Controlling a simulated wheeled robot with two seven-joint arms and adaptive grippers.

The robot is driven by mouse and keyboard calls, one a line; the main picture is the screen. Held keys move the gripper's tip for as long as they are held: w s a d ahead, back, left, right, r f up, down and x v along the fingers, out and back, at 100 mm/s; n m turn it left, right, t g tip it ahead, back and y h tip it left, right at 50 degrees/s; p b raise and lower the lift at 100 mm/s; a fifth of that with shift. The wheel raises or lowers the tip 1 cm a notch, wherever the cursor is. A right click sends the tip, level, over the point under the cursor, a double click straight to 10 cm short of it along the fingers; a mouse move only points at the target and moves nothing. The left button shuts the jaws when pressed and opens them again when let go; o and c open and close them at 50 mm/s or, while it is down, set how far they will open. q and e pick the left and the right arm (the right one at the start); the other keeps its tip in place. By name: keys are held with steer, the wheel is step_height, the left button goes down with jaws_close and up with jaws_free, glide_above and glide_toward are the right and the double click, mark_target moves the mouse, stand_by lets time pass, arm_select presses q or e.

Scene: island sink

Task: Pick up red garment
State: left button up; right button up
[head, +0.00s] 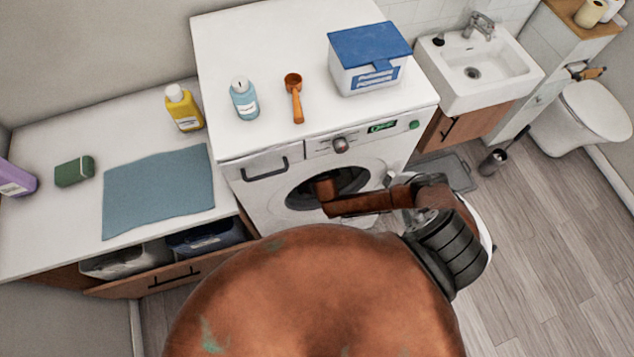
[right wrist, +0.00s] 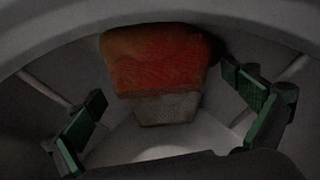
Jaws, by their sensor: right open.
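The red garment (right wrist: 158,62) is a folded or bunched red cloth inside the washing machine drum, in the right wrist view. A grey cloth-like piece (right wrist: 167,108) shows just below it. My right gripper (right wrist: 172,118) is open, its green-padded fingers spread wide to the left and right of the garment's lower side, with nothing between them touching. In the head view my right arm reaches into the round door opening of the washing machine (head: 288,163), and the gripper and garment are hidden inside. My left gripper is not in view.
The drum wall (right wrist: 60,50) curves closely around the gripper. On the machine's top are a blue bottle (head: 244,99), an orange scoop (head: 294,96) and a blue-lidded box (head: 368,60). A counter with a blue cloth (head: 160,190) is left; a sink (head: 480,75) is right.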

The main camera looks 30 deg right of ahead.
steer(key=shift+w, duration=0.1)
steer(key=c, duration=0.8)
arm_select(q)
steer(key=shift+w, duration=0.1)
arm_select(e)
steer(key=shift+a, duration=0.1)
steer(key=c, duration=0.4)
